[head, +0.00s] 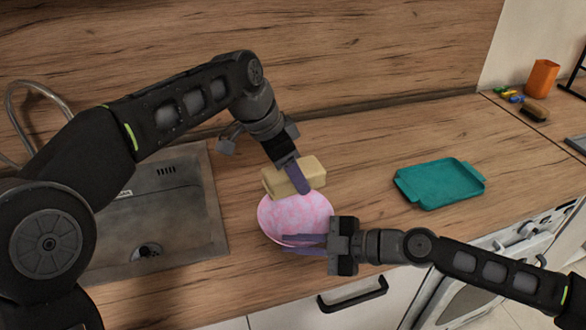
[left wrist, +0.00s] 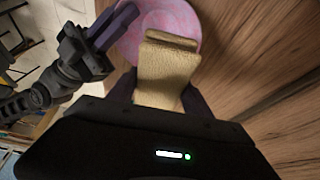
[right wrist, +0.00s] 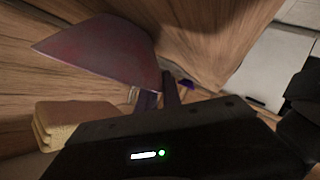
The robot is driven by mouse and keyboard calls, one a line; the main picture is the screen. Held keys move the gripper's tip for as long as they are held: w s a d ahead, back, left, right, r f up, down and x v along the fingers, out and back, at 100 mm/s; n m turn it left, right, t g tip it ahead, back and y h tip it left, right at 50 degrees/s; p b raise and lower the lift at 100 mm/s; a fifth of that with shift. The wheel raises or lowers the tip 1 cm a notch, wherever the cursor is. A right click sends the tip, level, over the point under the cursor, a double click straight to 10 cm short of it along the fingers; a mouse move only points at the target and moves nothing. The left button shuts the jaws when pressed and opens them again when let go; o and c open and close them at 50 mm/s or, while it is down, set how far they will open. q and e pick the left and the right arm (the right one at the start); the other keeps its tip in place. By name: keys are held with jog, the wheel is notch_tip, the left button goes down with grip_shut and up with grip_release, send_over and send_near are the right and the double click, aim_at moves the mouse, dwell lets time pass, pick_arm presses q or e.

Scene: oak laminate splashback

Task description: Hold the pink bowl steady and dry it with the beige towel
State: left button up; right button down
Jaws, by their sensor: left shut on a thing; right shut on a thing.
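The pink bowl (head: 296,212) is near the counter's front edge, right of the sink, with its patterned inside showing in the head view. My right gripper (head: 303,244) is shut on its near rim. The folded beige towel (head: 310,172) is in my left gripper (head: 297,178), which is shut on it above the bowl's far rim. The left wrist view shows the towel (left wrist: 165,72) in front of the bowl (left wrist: 175,20). In the right wrist view a gap shows between the towel (right wrist: 75,120) and the bowl (right wrist: 105,50). I cannot tell whether the bowl touches the counter.
A dark sink (head: 175,215) with a tap (head: 35,88) lies to the left. A teal tray (head: 440,182) sits on the counter to the right. An orange cup (head: 541,78) and a brush (head: 535,111) stand far right. The counter between bowl and tray is clear.

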pick_arm(q)
jog(key=shift+f, duration=2.2)
jog(key=shift+f, duration=0.25)
jog(key=shift+f, duration=0.6)
jog(key=shift+w, duration=0.15)
jog(key=shift+w+a, duration=0.25)
jog(key=shift+w, duration=0.25)
jog(key=shift+s, duration=0.15)
jog(key=shift+s+d, duration=0.25)
jog(key=shift+s, duration=0.3)
jog(key=shift+s+d, duration=0.25)
jog(key=shift+s, duration=0.3)
